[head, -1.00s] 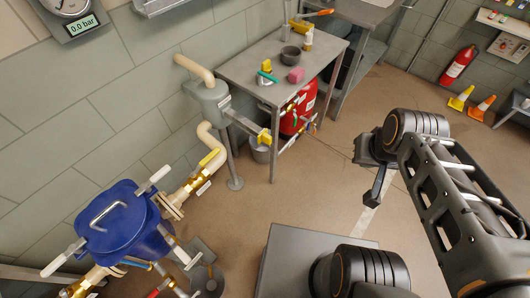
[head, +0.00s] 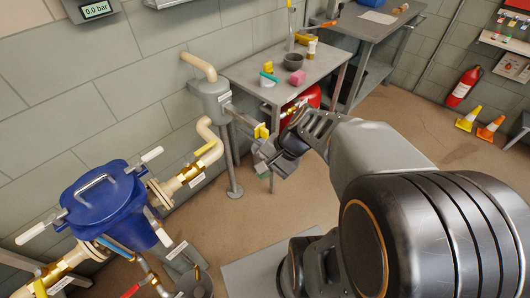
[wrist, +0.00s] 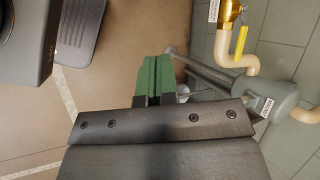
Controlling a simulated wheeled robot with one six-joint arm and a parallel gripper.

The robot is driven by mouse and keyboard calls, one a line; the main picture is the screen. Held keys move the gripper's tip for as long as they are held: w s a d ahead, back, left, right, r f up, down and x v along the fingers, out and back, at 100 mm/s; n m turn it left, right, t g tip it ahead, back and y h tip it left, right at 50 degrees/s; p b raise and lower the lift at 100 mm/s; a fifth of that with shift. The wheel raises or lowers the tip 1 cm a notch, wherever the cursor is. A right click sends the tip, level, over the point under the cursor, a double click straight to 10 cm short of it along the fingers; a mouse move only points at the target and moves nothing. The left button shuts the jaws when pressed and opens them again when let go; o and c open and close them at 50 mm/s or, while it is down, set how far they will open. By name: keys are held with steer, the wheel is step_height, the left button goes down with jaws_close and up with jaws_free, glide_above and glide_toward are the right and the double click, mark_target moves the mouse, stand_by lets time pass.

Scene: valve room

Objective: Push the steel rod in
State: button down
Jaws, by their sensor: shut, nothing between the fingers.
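The steel rod (head: 242,118) sticks out to the right from a grey housing (head: 211,97) on a floor post, beside the metal table. A yellow piece (head: 262,131) shows at its outer end; I cannot tell whether it is joined to the rod. My gripper (head: 257,160) is just below and near that end, apart from the housing. In the wrist view my green fingers (wrist: 153,80) are shut together with nothing between them. The grey housing (wrist: 276,98) is to their right; the rod's outer part is largely hidden by my gripper there.
A blue vessel (head: 103,205) with pale handles is at the left. Cones (head: 469,118) and a fire extinguisher (head: 460,90) are at the far right.

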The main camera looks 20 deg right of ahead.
step_height(320, 180, down, 6)
steer(key=w+d+m+t+y+b, duration=0.1)
steer(key=w+m+y+b, duration=0.1)
steer(key=m+y+b, duration=0.15)
steer(key=m+t+h+b, duration=0.2)
steer(key=m+t+b, duration=0.7)
steer(key=m+t, duration=0.65)
glide_toward(267, 136)
steer(key=w, duration=0.1)
steer(key=w+a+r+m+g+b, duration=0.1)
steer(key=w, duration=0.1)
steer(key=w+a+m+g, duration=0.1)
steer(key=w, duration=0.1)
steer(key=shift+w+a+r+h+b, duration=0.1)
steer(key=shift+w+r+h+b, duration=0.15)
steer(key=shift+b, duration=0.05)
steer(key=shift+x, duration=0.8)
steer(key=shift+r, duration=0.1)
